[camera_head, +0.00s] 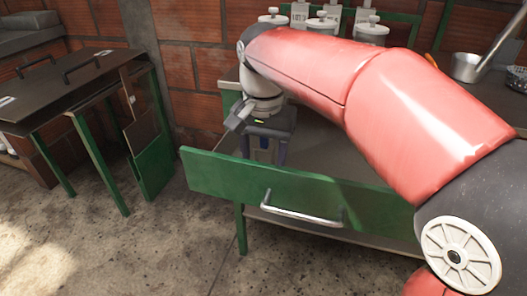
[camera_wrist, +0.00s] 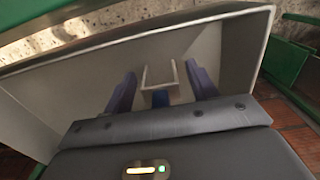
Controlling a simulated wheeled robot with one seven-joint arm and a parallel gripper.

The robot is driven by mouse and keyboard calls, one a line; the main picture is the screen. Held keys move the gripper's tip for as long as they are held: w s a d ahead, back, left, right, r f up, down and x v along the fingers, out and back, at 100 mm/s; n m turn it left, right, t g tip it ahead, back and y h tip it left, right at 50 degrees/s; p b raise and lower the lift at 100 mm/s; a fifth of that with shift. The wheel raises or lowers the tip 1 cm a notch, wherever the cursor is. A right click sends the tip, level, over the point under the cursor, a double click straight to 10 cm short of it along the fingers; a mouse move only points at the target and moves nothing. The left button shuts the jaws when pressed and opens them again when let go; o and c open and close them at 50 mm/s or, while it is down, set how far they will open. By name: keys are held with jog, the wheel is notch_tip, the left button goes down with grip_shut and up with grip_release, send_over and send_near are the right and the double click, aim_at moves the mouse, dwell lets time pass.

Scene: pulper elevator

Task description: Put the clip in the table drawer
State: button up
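The table drawer (camera_head: 240,180) has a green front with a metal handle (camera_head: 300,215) and is pulled open. In the wrist view its pale inner walls (camera_wrist: 235,45) surround the view of my fingers. My gripper (camera_head: 265,150) is behind the drawer front, pointing down into the drawer. In the wrist view my gripper (camera_wrist: 161,85) has its two purple fingers spread apart. A small pale U-shaped piece (camera_wrist: 160,76), possibly the clip, shows between the fingertips, with visible gaps to both sides. A small blue part (camera_wrist: 160,98) lies just below it; I cannot tell what it belongs to.
The tabletop (camera_head: 325,150) is partly hidden by my arm. White lidded containers (camera_head: 322,24) stand at the back, and a metal pot (camera_head: 466,67) is at the right. A dark table with green legs (camera_head: 70,85) stands at the left. Concrete floor is open in front.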

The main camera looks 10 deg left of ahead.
aim_at(263, 149)
notch_tip(263, 149, up, 12)
jog(key=p, duration=0.3)
jog(key=shift+r, duration=0.2)
jog(key=shift+s, duration=0.1)
